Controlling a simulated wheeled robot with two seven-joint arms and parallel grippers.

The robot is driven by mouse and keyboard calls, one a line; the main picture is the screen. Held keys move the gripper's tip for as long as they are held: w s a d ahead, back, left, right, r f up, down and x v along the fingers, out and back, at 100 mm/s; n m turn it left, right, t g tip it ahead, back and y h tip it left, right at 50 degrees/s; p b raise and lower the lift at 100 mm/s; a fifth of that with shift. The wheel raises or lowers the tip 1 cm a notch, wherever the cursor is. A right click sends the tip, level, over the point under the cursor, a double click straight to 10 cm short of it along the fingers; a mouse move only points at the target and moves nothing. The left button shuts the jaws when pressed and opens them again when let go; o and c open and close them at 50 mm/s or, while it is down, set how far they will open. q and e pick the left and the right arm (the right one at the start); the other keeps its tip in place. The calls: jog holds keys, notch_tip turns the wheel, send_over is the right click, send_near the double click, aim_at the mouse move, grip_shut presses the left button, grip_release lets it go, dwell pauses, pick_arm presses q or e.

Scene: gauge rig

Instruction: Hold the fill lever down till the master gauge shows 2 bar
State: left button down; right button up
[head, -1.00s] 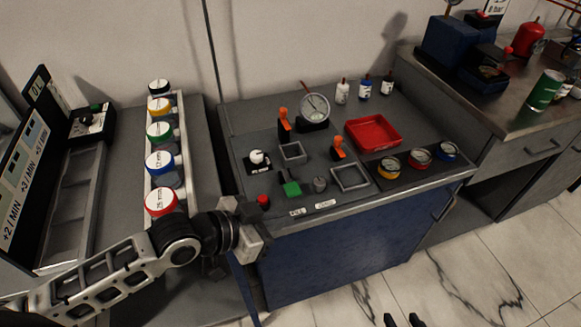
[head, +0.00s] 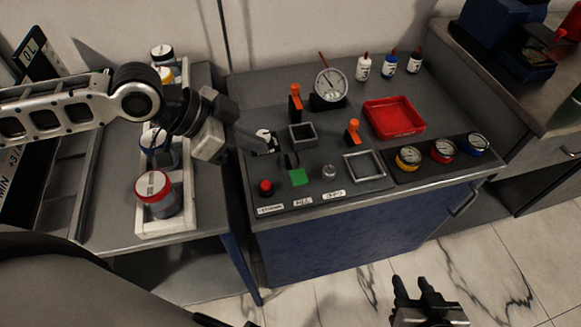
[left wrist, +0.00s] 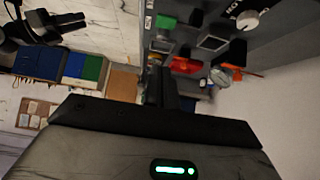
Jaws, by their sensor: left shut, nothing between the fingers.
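The fill lever (head: 298,177) has a green paddle and stands behind the small FILL label on the dark panel. It also shows in the left wrist view (left wrist: 166,22). The master gauge (head: 331,84) is the large white dial at the back of the panel; its reading is too small to tell. My left gripper (head: 262,143) is shut and empty, above the panel's left part, behind and left of the lever, apart from it. It covers most of the white knob there. My right gripper (head: 412,283) is open and empty, low in front of the bench.
A red button (head: 265,187) and a grey knob (head: 329,171) flank the lever. A rack of jars (head: 156,193) is at left.

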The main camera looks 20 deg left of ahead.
pick_arm(q)
send_over(304, 176)
jog(key=s+a, duration=0.2)
jog(key=a, duration=0.1)
notch_tip(304, 176, down, 6)
jog(key=f, duration=0.3)
jog(key=shift+w+d+f, duration=0.2)
jog(key=shift+d+f, duration=0.05)
jog(key=shift+d, duration=0.05)
jog(key=shift+f, duration=0.5)
pick_arm(e)
jog(key=shift+w, duration=0.35)
